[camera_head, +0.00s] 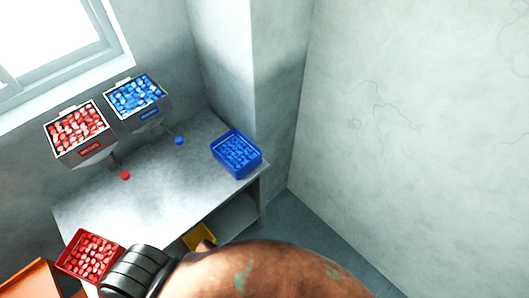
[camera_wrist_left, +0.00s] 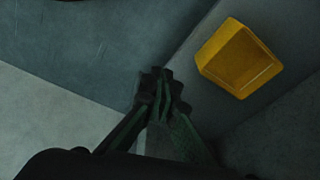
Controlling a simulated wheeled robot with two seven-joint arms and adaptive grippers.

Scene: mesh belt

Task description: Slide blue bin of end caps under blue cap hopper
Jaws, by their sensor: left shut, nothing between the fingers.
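The blue bin of end caps (camera_head: 236,154) sits on the grey table near its right end, close to the wall corner. The blue cap hopper (camera_head: 137,98) is mounted at the back, left of the blue bin, and is filled with blue caps. The bin is apart from the hopper, to its right. My left gripper (camera_wrist_left: 160,90) shows in the left wrist view with its dark fingers together and nothing between them. It is away from the blue bin, which is not in that view. In the head view my arm crosses the bottom and hides the gripper. My right gripper is not in view.
A red hopper (camera_head: 77,134) stands left of the blue one. A red bin (camera_head: 91,256) is at the table's front left. A yellow bin (camera_wrist_left: 240,59) is below the tabletop. The table middle is clear.

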